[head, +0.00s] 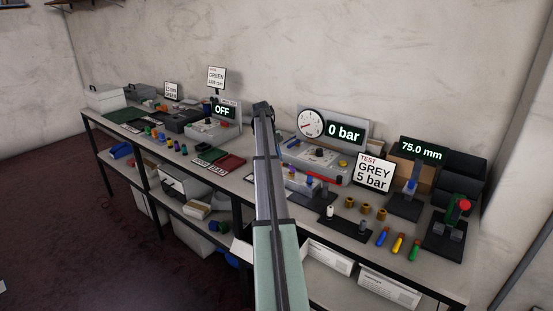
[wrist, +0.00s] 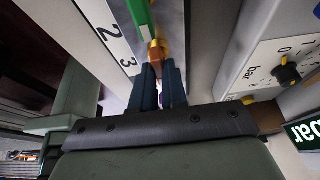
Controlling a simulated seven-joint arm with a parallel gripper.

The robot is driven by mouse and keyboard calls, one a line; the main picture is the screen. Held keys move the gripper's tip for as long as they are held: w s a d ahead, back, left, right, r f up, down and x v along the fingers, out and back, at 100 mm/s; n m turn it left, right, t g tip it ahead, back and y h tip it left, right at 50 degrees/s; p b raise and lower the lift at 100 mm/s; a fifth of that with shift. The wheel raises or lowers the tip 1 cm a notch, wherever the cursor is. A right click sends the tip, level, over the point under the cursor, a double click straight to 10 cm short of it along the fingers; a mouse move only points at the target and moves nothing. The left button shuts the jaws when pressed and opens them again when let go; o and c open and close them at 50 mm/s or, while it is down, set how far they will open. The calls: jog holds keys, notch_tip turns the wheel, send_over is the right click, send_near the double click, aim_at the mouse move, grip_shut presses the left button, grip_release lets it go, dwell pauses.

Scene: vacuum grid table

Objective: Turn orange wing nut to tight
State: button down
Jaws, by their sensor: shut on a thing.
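In the wrist view my gripper (wrist: 159,70) has its two dark blue fingers close together at the upper middle. They are shut on a small orange-brown piece, which looks like the orange wing nut (wrist: 157,50). A green bar (wrist: 139,18) extends from just beyond the nut toward the top edge. How far the nut is turned cannot be told. In the head view my arm reaches up over the table and its end is near the gauge panel. The fingertips and the nut are not distinguishable there.
A white strip with numerals (wrist: 108,32) lies left of the fingers. A panel with a black knob (wrist: 287,73) stands to the right.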

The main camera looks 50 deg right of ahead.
jog(key=c, duration=1.2)
grip_release()
jog(key=shift+o, duration=0.2)
jog(key=shift+r, duration=0.1)
jog(key=shift+w+r, duration=0.25)
jog(key=shift+r, duration=0.2)
jog(key=shift+v, duration=1.1)
jog(key=w, duration=1.1)
jog(key=shift+w+f, duration=0.2)
jog(key=shift+w, duration=0.2)
